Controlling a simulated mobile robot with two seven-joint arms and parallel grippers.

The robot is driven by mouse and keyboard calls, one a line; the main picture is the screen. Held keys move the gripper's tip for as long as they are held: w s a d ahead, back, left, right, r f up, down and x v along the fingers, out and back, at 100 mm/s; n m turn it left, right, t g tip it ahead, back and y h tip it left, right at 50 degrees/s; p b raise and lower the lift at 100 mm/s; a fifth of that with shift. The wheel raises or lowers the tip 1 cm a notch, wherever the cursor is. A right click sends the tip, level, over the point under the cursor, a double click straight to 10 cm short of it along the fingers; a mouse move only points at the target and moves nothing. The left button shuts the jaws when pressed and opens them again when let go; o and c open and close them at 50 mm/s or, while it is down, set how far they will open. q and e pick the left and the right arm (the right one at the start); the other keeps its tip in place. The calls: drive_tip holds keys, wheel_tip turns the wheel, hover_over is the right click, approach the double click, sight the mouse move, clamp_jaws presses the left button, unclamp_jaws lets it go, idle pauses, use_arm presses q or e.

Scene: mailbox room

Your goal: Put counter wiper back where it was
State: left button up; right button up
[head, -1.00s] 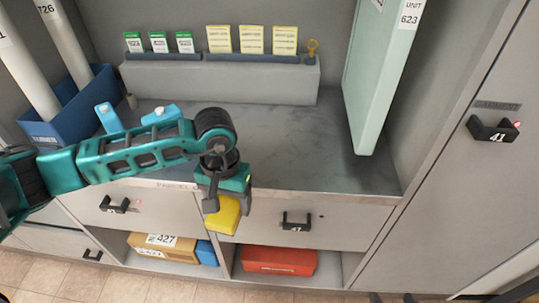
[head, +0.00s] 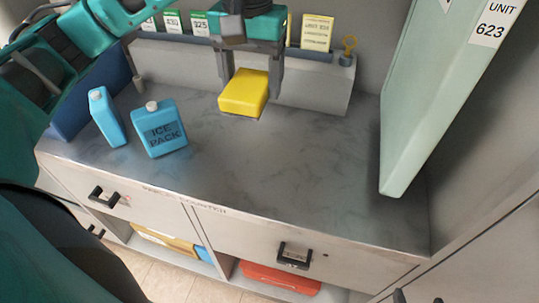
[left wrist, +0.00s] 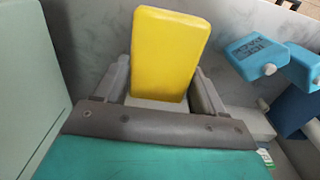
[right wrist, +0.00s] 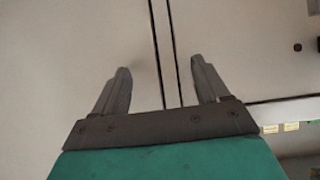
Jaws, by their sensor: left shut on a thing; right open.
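The counter wiper is a yellow block (head: 244,92) with a pale layer on its underside. My left gripper (head: 250,85) is shut on it and holds it at the back of the grey counter (head: 290,165), in front of the card ledge. Whether it touches the counter I cannot tell. The wiper also fills the middle of the left wrist view (left wrist: 168,50), between the two fingers. My right gripper (right wrist: 162,85) is open and empty in the right wrist view, facing plain pale panels. It does not show in the head view.
Two blue ice packs (head: 161,129) (head: 106,117) stand on the counter's left. A pale green door or panel marked 623 (head: 440,90) stands at the right. A ledge (head: 310,88) with cards runs along the back. The counter's front and middle are clear.

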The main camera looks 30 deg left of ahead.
use_arm(q)
drive_tip(key=shift+w, duration=0.25)
drive_tip(key=shift+f, duration=0.35)
wheel_tip(320, 180, down, 6)
drive_tip(key=b, duration=0.4)
hover_over(258, 169)
wheel_tip(258, 169, down, 9)
drive_tip(key=shift+r, duration=0.1)
wheel_tip(258, 169, down, 4)
drive_tip(key=shift+b, duration=0.3)
drive_tip(key=shift+f, duration=0.25)
use_arm(e)
drive_tip(key=shift+w+a+f, duration=0.6)
drive_tip(key=shift+a+f, duration=0.3)
drive_tip(key=shift+f, duration=0.05)
